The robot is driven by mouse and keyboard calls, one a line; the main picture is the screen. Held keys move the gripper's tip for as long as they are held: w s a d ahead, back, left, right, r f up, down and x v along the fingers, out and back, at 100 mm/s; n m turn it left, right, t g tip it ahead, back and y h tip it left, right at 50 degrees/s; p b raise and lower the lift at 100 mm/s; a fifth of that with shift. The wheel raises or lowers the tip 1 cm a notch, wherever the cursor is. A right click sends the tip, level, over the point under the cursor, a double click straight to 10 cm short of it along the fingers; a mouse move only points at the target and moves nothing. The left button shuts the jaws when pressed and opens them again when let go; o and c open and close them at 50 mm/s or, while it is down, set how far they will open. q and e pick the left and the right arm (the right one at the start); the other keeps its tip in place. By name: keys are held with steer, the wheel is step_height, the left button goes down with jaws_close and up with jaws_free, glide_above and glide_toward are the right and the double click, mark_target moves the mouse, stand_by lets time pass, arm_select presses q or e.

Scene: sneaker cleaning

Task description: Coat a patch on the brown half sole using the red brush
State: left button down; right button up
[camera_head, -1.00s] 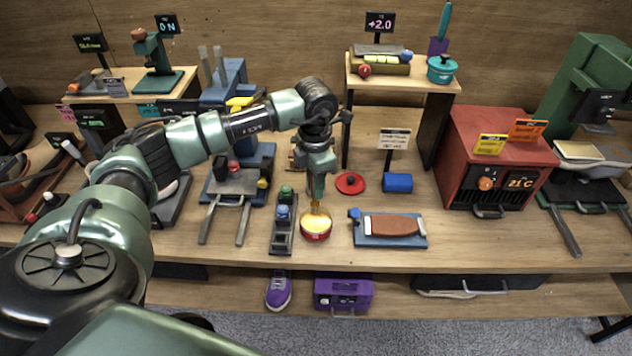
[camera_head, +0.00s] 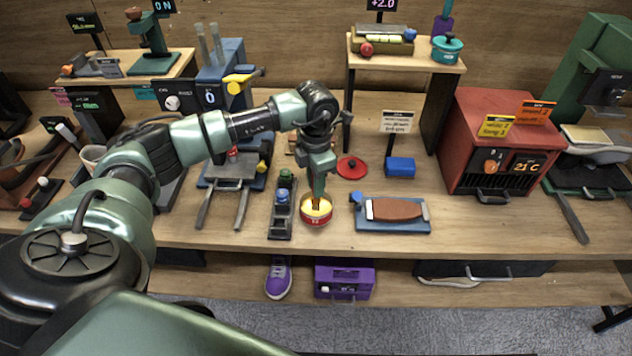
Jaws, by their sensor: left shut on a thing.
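The brown half sole (camera_head: 397,209) lies flat on a blue holder board (camera_head: 392,227) with pale end pieces, right of the middle of the bench. An open red pot (camera_head: 316,220) with pale yellow contents stands to its left. My left gripper (camera_head: 318,193) points down directly above the pot, shut on the brush. Only a short orange-brown part of the brush (camera_head: 317,202) shows below the fingers, reaching into the pot opening. Its tip is hidden, and its red colour is not clear. My right gripper is out of view.
A red lid (camera_head: 351,167) and a blue block (camera_head: 400,167) lie behind the pot and board. A dark rack with blue and green knobs (camera_head: 281,215) stands close left of the pot. A red oven (camera_head: 497,145) is at the right. Bare bench lies in front.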

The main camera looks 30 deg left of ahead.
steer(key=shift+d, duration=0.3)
arm_select(q)
steer(key=shift+f+b, duration=0.45)
steer(key=shift+f, duration=0.15)
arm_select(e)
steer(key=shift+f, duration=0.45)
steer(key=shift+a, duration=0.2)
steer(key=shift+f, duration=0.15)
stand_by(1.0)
arm_select(q)
steer(key=shift+r+p, duration=0.4)
steer(key=shift+r, duration=0.4)
steer(key=shift+r+p, duration=1.5)
steer(key=shift+r, duration=1.25)
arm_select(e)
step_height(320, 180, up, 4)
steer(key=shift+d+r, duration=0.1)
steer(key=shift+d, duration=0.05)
arm_select(q)
steer(key=shift+d, duration=0.1)
